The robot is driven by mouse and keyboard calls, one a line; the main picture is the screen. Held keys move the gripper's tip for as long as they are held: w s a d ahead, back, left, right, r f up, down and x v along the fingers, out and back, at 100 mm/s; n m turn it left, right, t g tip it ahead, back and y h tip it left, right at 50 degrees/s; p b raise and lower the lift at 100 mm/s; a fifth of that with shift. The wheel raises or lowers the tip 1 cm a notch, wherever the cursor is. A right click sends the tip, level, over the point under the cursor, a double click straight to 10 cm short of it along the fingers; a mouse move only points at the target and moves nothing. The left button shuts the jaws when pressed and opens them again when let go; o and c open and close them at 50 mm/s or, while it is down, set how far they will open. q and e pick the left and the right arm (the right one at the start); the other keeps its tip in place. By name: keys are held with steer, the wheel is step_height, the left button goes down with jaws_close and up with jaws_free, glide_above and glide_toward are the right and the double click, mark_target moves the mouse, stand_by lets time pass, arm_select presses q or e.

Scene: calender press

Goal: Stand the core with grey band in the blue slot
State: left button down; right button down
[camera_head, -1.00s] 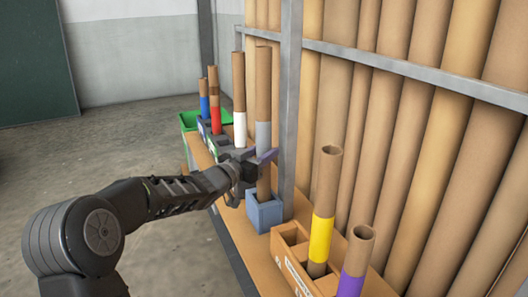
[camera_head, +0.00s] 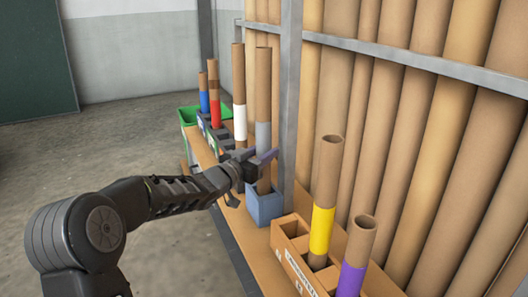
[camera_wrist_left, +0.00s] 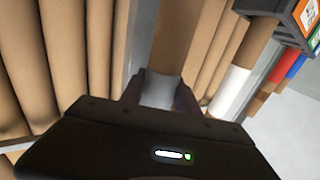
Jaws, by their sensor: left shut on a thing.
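The core with grey band (camera_head: 263,100) stands upright with its lower end in the blue slot (camera_head: 264,207), a blue square holder on the bench. Its grey band (camera_head: 263,136) is above my left gripper (camera_head: 262,172). My right gripper is not in view.
Cores with white (camera_head: 239,120), red (camera_head: 215,110) and blue (camera_head: 204,102) bands stand behind. Yellow-banded (camera_head: 321,230) and purple-banded (camera_head: 352,275) cores stand in a wooden rack (camera_head: 283,228) in front. A grey post (camera_head: 289,110) is close right of the held core.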

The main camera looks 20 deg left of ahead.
arm_select(q)
steer(key=shift+f, duration=0.45)
steer(key=c, duration=0.8)
jaws_free()
steer(key=shift+f, duration=0.1)
steer(key=p+v, duration=0.2)
steer(key=v, duration=0.6)
